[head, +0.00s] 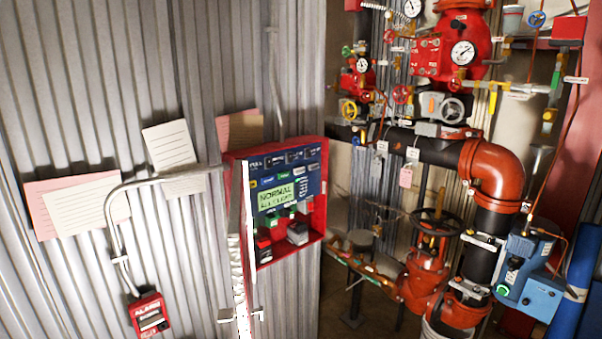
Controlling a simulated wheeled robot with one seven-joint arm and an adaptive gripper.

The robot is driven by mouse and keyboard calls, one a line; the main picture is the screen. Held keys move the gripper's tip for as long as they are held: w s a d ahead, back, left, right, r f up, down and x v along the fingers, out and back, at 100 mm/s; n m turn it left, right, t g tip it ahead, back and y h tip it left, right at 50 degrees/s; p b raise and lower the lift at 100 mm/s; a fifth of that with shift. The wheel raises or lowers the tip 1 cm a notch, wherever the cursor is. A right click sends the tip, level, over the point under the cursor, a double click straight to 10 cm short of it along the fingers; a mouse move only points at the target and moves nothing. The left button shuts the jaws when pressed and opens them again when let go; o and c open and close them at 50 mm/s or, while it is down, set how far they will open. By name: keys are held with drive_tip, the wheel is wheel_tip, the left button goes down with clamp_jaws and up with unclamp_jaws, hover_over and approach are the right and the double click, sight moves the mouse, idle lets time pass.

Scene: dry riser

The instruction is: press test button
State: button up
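A red control panel (324,190) hangs on the corrugated wall near the middle of the head view. Its blue face (317,165) carries small dark buttons and labels, too small to read for certain. A lit green display (276,196) on it reads NORMAL on its top line. I cannot tell which button is the test button. The panel's door (239,250) stands open toward me, seen nearly edge-on at the panel's left side. My gripper is not in view.
A small red alarm box (149,315) is on the wall at lower left, fed by a grey conduit (112,225). Paper sheets (84,207) hang left of the panel. Red valves, gauges and pipes (490,170) and a blue box (530,270) crowd the right side.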

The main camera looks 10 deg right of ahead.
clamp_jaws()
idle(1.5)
